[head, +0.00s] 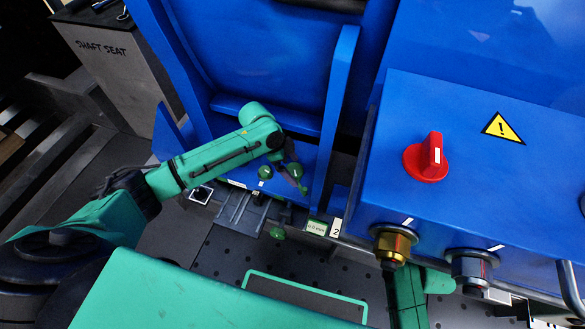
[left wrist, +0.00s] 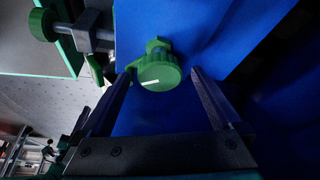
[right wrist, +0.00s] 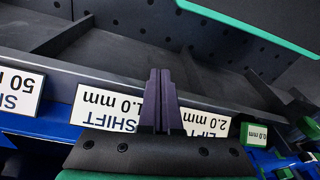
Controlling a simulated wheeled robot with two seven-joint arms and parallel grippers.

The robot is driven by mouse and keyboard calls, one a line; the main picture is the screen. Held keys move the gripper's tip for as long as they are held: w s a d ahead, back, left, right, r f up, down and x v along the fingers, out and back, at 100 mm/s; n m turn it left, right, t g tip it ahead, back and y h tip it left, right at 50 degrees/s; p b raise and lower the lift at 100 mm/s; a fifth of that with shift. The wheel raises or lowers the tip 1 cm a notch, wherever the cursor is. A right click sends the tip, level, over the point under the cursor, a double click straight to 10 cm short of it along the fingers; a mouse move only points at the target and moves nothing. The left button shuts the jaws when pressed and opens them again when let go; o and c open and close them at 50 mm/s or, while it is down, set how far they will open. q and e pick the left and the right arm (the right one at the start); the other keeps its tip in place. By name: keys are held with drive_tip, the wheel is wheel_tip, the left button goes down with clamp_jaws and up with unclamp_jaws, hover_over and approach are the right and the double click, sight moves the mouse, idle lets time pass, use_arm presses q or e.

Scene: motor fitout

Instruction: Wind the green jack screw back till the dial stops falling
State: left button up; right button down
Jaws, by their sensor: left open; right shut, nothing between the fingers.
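In the left wrist view a round green screw knob (left wrist: 158,76) with a white mark stands out from a blue plate. My left gripper (left wrist: 162,73) is open, with one fingertip on each side of this knob; I see gaps, no clear contact. A second green screw knob (left wrist: 42,24) sits on a grey clamp at upper left. In the head view my left gripper (head: 293,178) is small and partly hidden by its wrist, near several green knobs, one a green ball (head: 265,172). My right gripper (right wrist: 160,98) is shut and empty over a labelled tray. I cannot make out a dial.
A blue box (head: 480,190) with a red rotary switch (head: 428,160) and cable glands stands at right. Blue uprights (head: 338,100) flank the left gripper. In the right wrist view, the dark tray (right wrist: 130,50) has labels (right wrist: 105,105) along its edge.

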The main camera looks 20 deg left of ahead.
use_arm(q)
drive_tip(key=c, duration=1.4)
